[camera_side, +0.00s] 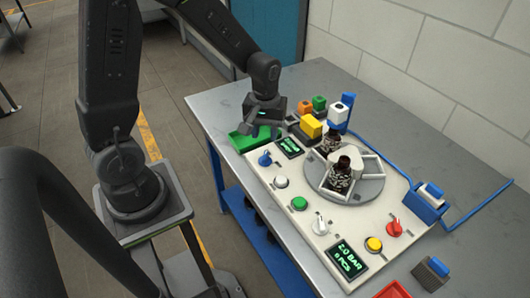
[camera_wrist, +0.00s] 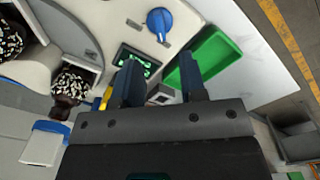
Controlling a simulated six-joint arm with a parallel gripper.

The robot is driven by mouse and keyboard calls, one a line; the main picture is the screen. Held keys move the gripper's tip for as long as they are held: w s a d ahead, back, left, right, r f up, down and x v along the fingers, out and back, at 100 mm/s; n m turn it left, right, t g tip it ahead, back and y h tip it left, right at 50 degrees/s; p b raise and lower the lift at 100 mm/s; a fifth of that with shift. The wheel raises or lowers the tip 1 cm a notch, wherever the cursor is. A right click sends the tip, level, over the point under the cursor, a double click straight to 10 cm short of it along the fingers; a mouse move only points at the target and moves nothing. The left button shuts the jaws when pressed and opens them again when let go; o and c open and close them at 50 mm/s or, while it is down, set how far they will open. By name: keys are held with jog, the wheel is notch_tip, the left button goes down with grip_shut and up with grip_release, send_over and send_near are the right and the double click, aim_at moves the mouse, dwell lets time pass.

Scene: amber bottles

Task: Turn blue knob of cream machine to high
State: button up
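The cream machine (camera_side: 300,238) lies on the grey table as a flat panel with a round turntable. Its blue knob (camera_side: 265,159) is at the far left corner of the panel in the side view. The blue knob also shows at the top of the wrist view (camera_wrist: 159,22), with a white pointer line on it. My gripper (camera_side: 264,125) hangs above the table just behind the knob, apart from it. In the wrist view the two dark fingers (camera_wrist: 160,82) are spread with nothing between them. The knob is beyond the fingertips. Any scale marks around it are too small to read.
A green tray (camera_side: 249,138) lies beside the knob under my gripper. Dark bottles (camera_side: 344,170) stand on the turntable (camera_side: 368,190). A small display (camera_side: 289,147), coloured buttons and a white knob (camera_side: 319,225) sit on the panel. Coloured blocks (camera_side: 311,126) stand behind it.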

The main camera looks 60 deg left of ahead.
aim_at(265, 155)
notch_tip(265, 155, down, 8)
jog(key=shift+r, duration=0.1)
dwell(0.4)
grip_shut()
